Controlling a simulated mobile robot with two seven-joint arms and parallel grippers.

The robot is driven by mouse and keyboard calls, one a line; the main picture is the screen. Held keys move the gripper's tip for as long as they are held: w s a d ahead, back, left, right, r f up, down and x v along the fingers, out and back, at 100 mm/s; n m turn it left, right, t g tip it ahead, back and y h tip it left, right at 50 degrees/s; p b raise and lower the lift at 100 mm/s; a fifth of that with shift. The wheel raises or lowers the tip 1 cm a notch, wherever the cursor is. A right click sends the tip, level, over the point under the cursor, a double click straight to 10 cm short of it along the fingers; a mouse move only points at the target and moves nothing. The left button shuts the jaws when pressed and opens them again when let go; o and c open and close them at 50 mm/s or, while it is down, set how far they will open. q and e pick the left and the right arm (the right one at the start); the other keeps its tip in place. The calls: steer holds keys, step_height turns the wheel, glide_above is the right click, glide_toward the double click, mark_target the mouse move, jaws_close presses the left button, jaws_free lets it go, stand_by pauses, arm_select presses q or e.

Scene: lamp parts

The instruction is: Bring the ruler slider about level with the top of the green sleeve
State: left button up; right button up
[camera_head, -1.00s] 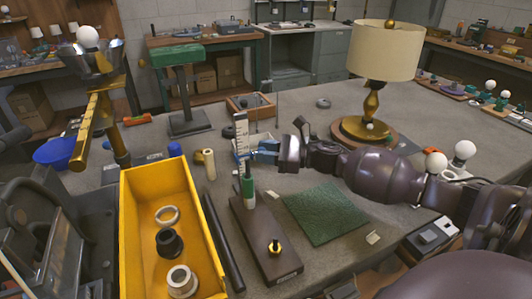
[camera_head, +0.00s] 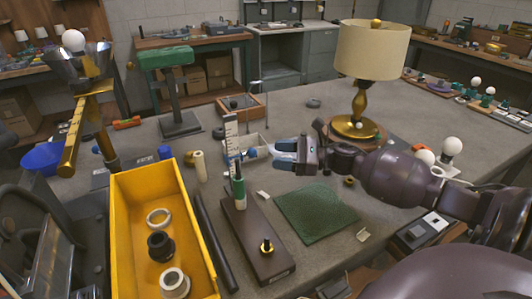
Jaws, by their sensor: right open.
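A white upright ruler (camera_head: 230,135) stands at the back of a dark base (camera_head: 258,245). A blue slider (camera_head: 236,158) sits on the ruler's lower part. The green sleeve (camera_head: 238,189) stands just in front of the ruler, with a dark piece rising from its top. The slider appears a little above the sleeve's top. My left gripper is not in view.
A yellow bin (camera_head: 130,232) with rings stands left of the base, with a black rod (camera_head: 215,240) between. A green mat (camera_head: 315,212) lies to the right. A lamp (camera_head: 358,125) stands behind my right arm. A cream cylinder (camera_head: 199,166) stands behind the rod.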

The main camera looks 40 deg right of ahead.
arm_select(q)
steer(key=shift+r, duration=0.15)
arm_select(e)
steer(key=v, duration=0.3)
steer(key=shift+s+d, duration=0.25)
steer(key=shift+s, duration=0.05)
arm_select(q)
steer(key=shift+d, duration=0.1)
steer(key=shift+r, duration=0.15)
arm_select(e)
steer(key=shift+r, duration=0.1)
